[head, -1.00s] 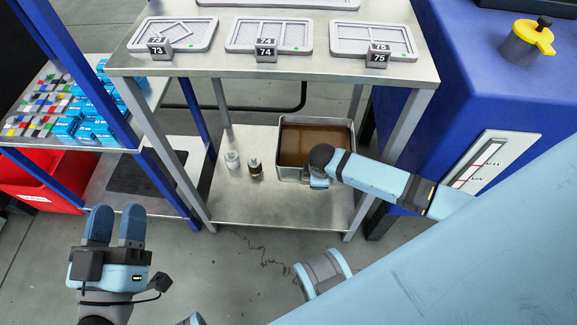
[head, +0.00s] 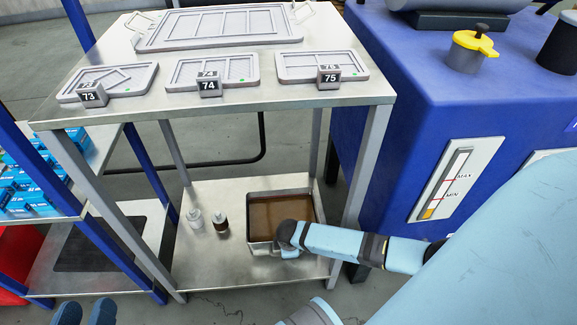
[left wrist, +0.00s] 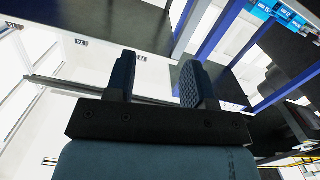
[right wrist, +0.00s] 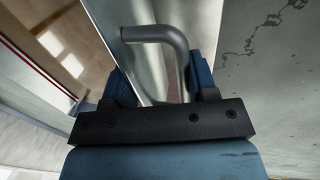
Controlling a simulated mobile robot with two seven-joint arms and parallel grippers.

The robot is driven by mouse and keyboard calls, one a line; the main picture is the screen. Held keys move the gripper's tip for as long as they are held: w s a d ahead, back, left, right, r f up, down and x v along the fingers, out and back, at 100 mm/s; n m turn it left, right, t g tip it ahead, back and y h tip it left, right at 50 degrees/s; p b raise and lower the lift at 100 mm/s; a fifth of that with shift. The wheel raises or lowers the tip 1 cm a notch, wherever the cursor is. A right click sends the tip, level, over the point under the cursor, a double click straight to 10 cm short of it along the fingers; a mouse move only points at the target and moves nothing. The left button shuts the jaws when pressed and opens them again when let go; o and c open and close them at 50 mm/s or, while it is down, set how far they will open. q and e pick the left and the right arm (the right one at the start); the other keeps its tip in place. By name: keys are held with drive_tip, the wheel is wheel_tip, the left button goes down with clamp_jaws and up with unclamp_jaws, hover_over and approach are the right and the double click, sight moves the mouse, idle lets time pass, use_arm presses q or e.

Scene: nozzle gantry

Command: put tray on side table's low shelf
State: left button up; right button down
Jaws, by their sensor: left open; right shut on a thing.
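A metal tray (head: 262,246) holding brown liquid is at the low shelf (head: 205,268) of the steel side table (head: 240,108), towards the shelf's right side. It looks level and seems to rest on the shelf. My right gripper (head: 288,247) is at the tray's near side. The right wrist view shows this gripper (right wrist: 162,85) shut on the tray's bent metal handle (right wrist: 165,38). My left gripper (head: 85,312) is at the bottom left of the head view, away from the table. It is open and empty in the left wrist view (left wrist: 160,78).
Two small bottles (head: 208,222) stand on the low shelf left of the tray. The tabletop carries labelled trays 73, 74 (head: 212,72) and 75, and a larger handled tray (head: 220,25). A blue machine (head: 390,130) stands right; a blue-post rack (head: 100,215) stands left.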

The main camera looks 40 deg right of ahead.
drive_tip(key=b+x, duration=0.1)
drive_tip(key=x, duration=0.1)
drive_tip(key=b+x, duration=0.1)
drive_tip(key=x, duration=0.1)
drive_tip(key=shift+s+a+f, duration=0.1)
drive_tip(key=shift+s+a, duration=0.15)
drive_tip(key=shift+c, duration=2.1)
unclamp_jaws()
drive_tip(key=shift+s, duration=0.15)
use_arm(q)
drive_tip(key=shift+w+a+r+m+t+h, duration=0.2)
drive_tip(key=shift+w+a+m+t+h, duration=0.15)
drive_tip(key=shift+w+m, duration=0.35)
drive_tip(key=shift+s, duration=0.15)
